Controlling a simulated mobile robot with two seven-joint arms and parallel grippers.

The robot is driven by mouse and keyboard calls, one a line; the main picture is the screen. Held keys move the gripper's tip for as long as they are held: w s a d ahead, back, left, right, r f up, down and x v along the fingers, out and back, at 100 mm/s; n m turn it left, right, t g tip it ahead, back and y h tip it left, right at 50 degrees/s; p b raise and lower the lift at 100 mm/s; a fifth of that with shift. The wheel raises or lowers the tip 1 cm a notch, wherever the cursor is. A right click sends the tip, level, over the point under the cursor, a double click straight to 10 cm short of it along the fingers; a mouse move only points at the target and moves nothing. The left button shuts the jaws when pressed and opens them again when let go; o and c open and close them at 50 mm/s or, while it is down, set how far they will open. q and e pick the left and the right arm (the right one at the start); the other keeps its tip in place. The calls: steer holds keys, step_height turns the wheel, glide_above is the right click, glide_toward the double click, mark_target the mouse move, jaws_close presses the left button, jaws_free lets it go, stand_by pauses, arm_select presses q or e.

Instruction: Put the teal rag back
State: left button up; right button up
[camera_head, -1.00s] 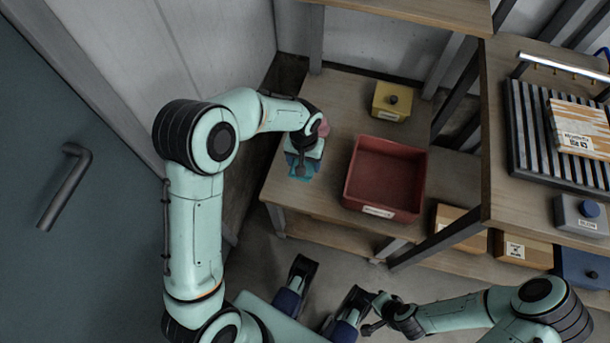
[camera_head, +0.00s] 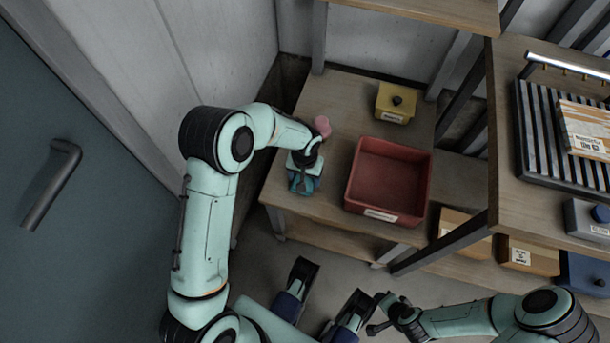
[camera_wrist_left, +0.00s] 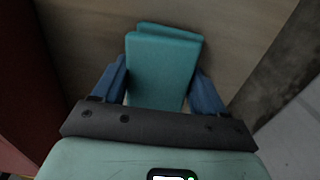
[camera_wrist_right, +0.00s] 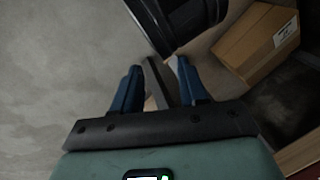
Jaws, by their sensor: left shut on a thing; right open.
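The teal rag (camera_wrist_left: 160,70) is a folded block between the blue fingers of my left gripper (camera_wrist_left: 160,88) in the left wrist view. The gripper is shut on it. In the head view, my left gripper (camera_head: 303,180) is over the left front part of the wooden bench, left of the red bin, and the rag (camera_head: 298,188) is mostly hidden by it. Whether the rag touches the bench top is hard to tell. My right gripper (camera_head: 375,314) is open and empty, low and away from the bench; its fingers show in the right wrist view (camera_wrist_right: 157,85).
The red bin (camera_head: 427,190) looks empty on the bench (camera_head: 340,100). A yellow box (camera_head: 395,103) stands behind it, and a pink round object (camera_head: 322,125) beside my left wrist. Cardboard boxes (camera_head: 528,256) sit lower right. A higher table (camera_head: 510,180) stands right.

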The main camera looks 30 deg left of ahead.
arm_select(q)
steer(key=o, duration=1)
steer(key=shift+f, duration=0.15)
arm_select(e)
steer(key=shift+w+d, duration=0.1)
steer(key=shift+w, duration=0.05)
arm_select(q)
step_height(320, 180, up, 12)
steer(key=p, duration=0.3)
steer(key=shift+r, duration=0.25)
arm_select(e)
steer(key=s+a+r+g, duration=0.1)
steer(key=s+a+r, duration=0.1)
steer(key=s+r, duration=0.1)
steer(key=shift+s+a+r+y, duration=0.15)
steer(key=shift+s+y, duration=0.25)
steer(key=shift+s, duration=0.4)
